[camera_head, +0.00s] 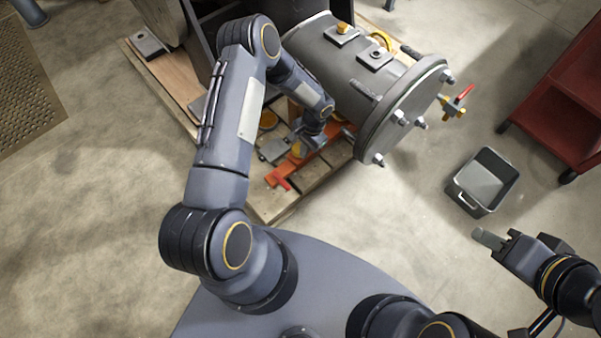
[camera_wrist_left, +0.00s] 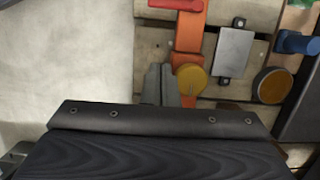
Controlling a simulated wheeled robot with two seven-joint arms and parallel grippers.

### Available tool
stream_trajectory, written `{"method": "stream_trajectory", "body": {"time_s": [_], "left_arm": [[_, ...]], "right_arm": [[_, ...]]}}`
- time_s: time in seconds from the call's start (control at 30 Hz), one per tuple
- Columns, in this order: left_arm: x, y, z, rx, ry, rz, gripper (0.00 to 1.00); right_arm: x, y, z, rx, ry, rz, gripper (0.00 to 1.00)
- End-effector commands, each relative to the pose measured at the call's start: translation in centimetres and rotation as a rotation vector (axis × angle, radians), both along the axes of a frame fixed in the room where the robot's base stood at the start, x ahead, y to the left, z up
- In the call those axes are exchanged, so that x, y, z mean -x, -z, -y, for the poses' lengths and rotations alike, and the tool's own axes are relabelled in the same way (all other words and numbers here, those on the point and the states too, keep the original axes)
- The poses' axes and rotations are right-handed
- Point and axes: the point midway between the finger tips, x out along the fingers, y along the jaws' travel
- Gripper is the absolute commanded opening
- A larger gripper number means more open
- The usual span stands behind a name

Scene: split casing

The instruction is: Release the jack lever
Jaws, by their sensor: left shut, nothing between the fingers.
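An orange jack body (camera_head: 312,164) lies on the wooden pallet under the casing, with a red lever end (camera_head: 283,184) at its near side. In the left wrist view the red lever (camera_wrist_left: 176,4) crosses the top of the orange bar (camera_wrist_left: 189,35), partly cut off by the frame edge. A yellow round cap (camera_wrist_left: 192,79) sits on that bar. My left gripper (camera_head: 297,143) is over the jack, shut and empty. Its fingers (camera_wrist_left: 168,84) show beside and partly below the yellow cap, apart from the red lever. My right gripper (camera_head: 480,236) is far right above the floor, away from the jack.
The large grey casing (camera_head: 360,70) with a bolted flange (camera_head: 405,110) stands close to my left arm. A grey plate (camera_wrist_left: 235,52) and a yellow disc (camera_wrist_left: 272,85) lie beside the jack. A grey bin (camera_head: 483,180) and red cart (camera_head: 570,100) stand at right.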

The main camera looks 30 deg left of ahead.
Motion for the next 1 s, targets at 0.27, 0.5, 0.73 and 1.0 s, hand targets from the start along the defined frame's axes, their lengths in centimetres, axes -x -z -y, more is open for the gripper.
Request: {"method": "stream_trajectory", "body": {"time_s": [0.27, 0.5, 0.73, 1.0], "left_arm": [[0.1, 0.3, 0.1, -0.001, 0.003, -0.003, 0.00], [0.4, 1.4, 0.0, 0.000, 0.003, -0.005, 0.00], [1.3, 5.7, -0.4, 0.000, 0.001, -0.006, 0.00], [2.8, 10.4, -1.1, 0.000, 0.002, -0.004, 0.00]], "right_arm": [[0.0, 0.0, 0.0, 0.000, 0.000, 0.000, 0.36], [0.0, 0.4, 0.0, 0.000, 0.000, 0.000, 0.36], [0.0, 1.8, 0.0, 0.000, 0.000, 0.000, 0.36], [0.0, 3.2, 0.0, 0.000, 0.000, 0.000, 0.36]]}}
